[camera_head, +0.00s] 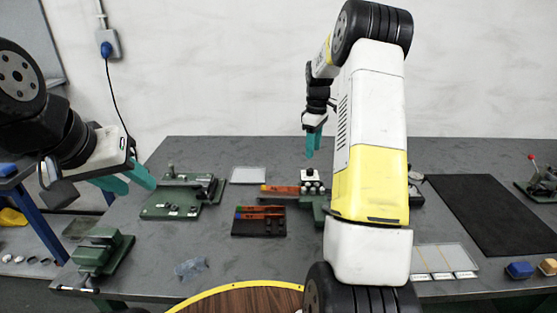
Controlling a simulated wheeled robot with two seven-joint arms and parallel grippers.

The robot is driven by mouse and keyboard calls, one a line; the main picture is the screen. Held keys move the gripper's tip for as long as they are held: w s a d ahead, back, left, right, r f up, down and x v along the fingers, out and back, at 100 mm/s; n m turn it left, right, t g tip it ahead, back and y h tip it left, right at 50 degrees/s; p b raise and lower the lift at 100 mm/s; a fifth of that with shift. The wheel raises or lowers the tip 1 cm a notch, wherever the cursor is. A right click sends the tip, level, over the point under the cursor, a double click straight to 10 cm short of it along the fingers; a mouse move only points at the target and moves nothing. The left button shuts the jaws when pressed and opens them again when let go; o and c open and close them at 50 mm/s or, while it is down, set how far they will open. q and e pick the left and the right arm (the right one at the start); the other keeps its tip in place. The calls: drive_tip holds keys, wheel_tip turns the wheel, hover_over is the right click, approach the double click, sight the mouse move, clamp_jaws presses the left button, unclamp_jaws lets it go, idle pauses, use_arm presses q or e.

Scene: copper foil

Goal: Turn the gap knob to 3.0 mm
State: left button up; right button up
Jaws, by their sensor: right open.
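The gap knob is not clearly identifiable. A small green machine (312,203) stands mid-table with a white block (312,178) carrying a small dark knob-like top (310,172); I cannot read any scale on it. My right arm hides its right part. My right gripper (313,155) hangs above this block with teal fingers pointing down, apart from it, open and empty. My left gripper (141,184) is at the left, over the table's left edge, with its teal fingers spread and nothing between them.
A green fixture (160,206) and a green vise-like block (98,251) stand at left. A dark tray (244,233) holds orange-handled tools. A black mat (490,217), a device with a red-tipped lever (540,184), sample cards (427,270) and small blocks (519,270) are at right.

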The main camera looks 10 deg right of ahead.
sight(310, 170)
drive_tip(key=shift+w+f, duration=0.2)
drive_tip(key=shift+f, duration=0.25)
drive_tip(key=shift+w+f, duration=0.2)
drive_tip(key=shift+f, duration=0.25)
wheel_tip(310, 170, down, 7)
drive_tip(key=shift+a+f, duration=0.1)
drive_tip(key=shift+f, duration=0.05)
clamp_jaws()
